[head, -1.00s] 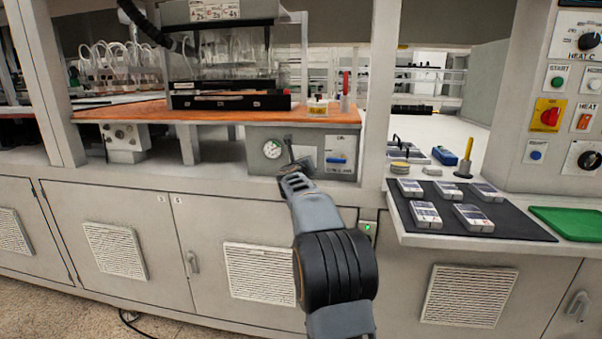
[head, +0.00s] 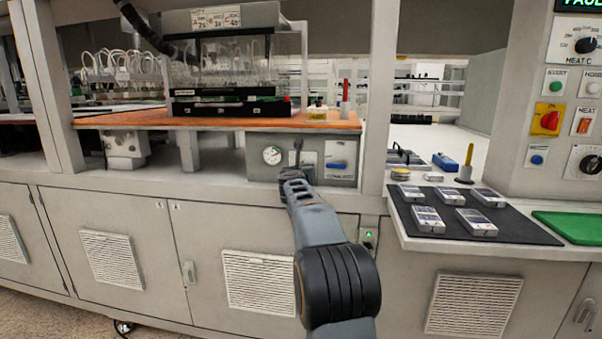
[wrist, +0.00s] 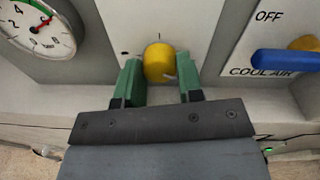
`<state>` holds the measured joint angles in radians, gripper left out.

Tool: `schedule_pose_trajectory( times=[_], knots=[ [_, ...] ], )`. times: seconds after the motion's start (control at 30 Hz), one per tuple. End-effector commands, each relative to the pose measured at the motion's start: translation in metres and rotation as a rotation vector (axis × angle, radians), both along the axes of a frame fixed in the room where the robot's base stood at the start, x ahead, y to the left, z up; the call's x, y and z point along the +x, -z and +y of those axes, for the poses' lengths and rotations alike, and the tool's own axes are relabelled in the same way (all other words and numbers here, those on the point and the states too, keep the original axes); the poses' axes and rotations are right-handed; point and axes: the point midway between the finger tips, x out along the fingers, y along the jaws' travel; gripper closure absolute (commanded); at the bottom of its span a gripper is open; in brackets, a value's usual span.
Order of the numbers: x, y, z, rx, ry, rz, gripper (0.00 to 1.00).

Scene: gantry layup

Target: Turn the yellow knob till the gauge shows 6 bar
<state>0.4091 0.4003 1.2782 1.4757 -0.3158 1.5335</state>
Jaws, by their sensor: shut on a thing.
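The yellow knob (wrist: 158,62) is on a pale panel in the middle of the wrist view. My gripper (wrist: 160,77) has its green fingers on either side of the knob and is shut on it. In the head view my gripper (head: 298,160) is at the grey control box and hides the knob. The round gauge (wrist: 38,25) is at the upper left of the wrist view, partly cut off, with a green arc and a red mark; I cannot read its value surely. It also shows left of my gripper in the head view (head: 272,155).
A blue lever (wrist: 285,60) by the OFF and COOL AIR labels is close to the right of the knob. The orange-brown worktop (head: 215,122) overhangs the control box (head: 318,182). A dark mat (head: 500,226) with several small boxes lies to the right.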

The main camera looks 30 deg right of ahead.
Motion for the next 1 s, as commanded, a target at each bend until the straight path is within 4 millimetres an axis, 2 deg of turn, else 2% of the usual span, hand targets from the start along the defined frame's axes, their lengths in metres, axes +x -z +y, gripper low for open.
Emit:
schedule_pose_trajectory(
  times=[0.1,0.13,0.37,0.73,0.87,1.0],
  knots=[
    [0.0,0.0,0.0,0.0,0.0,0.0,0.89],
    [0.0,0.0,0.0,-0.001,0.0,0.001,0.64],
    [0.0,0.0,0.0,-0.001,0.0,0.001,0.42],
    [-0.005,-0.001,0.005,0.0,-0.001,-0.001,0.4],
    [-0.019,-0.002,0.018,-0.002,-0.002,-0.002,0.4],
    [-0.041,-0.004,0.037,-0.002,-0.001,-0.002,0.4]
  ],
)
